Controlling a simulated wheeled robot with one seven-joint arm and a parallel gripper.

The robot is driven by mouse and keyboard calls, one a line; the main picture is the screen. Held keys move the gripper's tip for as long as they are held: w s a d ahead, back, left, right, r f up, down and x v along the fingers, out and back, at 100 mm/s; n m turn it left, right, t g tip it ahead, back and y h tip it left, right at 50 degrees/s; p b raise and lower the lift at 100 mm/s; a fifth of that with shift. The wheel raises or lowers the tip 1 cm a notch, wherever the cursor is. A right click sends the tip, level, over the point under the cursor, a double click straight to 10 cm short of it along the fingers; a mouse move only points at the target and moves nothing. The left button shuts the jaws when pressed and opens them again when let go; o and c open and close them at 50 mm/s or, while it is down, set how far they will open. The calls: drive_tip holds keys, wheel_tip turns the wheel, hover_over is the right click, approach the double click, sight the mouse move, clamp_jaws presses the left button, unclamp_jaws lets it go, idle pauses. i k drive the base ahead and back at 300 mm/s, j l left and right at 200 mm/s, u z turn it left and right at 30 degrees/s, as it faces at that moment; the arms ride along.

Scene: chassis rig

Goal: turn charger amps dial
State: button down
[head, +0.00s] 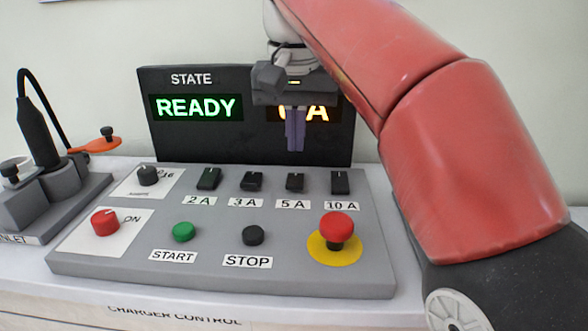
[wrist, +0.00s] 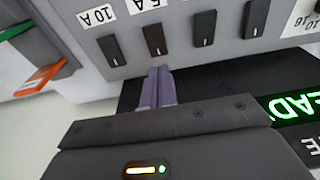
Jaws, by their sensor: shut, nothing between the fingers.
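The black dial (head: 148,176) sits at the upper left of the grey control panel (head: 290,272), on a white plate with small numbers, part of which reads 16. Its white pointer mark points roughly up. In the wrist view only part of its number label shows at the top right edge. My gripper (head: 295,145) is shut and empty, its purple fingers pointing down in front of the display, above the 5 A switch (head: 295,182). In the wrist view the fingers (wrist: 157,75) end close to the 5 A switch (wrist: 155,38); I cannot tell whether they touch it.
The display (head: 250,145) behind reads READY; my gripper partly hides its amps reading. A red ON knob (head: 105,222), green START button (head: 184,232), black STOP button (head: 253,235) and red mushroom button (head: 337,226) line the panel's front. A plug (head: 37,135) stands at left.

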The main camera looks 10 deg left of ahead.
sight(147, 175)
drive_tip(key=k+j, duration=0.25)
drive_tip(key=k, duration=0.2)
drive_tip(key=k+j, duration=0.25)
drive_tip(key=k, duration=0.25)
